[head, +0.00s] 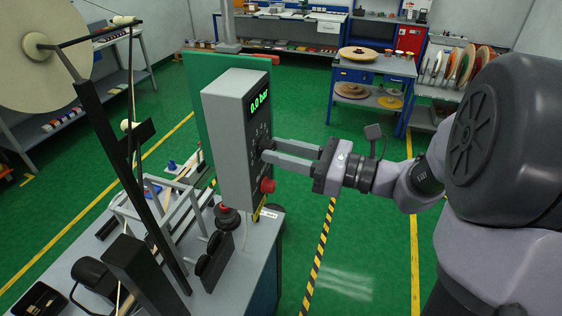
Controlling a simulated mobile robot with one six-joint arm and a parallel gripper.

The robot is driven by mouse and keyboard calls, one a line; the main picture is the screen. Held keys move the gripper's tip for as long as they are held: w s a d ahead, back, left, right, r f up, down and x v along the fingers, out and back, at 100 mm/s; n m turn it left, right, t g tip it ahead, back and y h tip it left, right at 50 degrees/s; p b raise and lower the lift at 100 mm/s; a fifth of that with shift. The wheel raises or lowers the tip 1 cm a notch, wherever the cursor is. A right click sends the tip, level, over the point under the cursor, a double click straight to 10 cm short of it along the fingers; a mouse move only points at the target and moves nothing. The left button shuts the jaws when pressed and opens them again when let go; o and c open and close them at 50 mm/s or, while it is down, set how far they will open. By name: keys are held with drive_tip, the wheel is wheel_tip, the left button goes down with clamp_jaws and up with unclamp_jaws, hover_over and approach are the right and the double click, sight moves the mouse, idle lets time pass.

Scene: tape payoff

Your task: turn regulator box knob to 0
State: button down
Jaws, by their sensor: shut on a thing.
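The grey regulator box (225,135) stands upright at the edge of the bench. Its small green display (259,99) reads 0.0 bar. The dark knob (264,145) sits on the right-hand face, below the display, with small scale marks around it. My gripper (270,150) reaches in from the right, with its two grey fingers shut on the knob. The fingers hide part of the knob, so its pointer cannot be made out. A red button (267,185) sits on the same face, below the fingers.
The bench (262,235) carries a metal frame, black rollers (213,262) and a large pale reel (45,55) at the left. A blue cart (372,70) and shelves stand behind. Green floor with striped tape lies open right of the bench.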

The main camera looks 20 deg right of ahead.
drive_tip(key=n+b, duration=0.8)
drive_tip(key=b, duration=0.3)
drive_tip(key=shift+w+f+n+b, duration=0.1)
drive_tip(key=shift+n+b, duration=0.2)
drive_tip(key=shift+n, duration=0.1)
drive_tip(key=c, duration=1.1)
unclamp_jaws()
drive_tip(key=shift+d, duration=0.15)
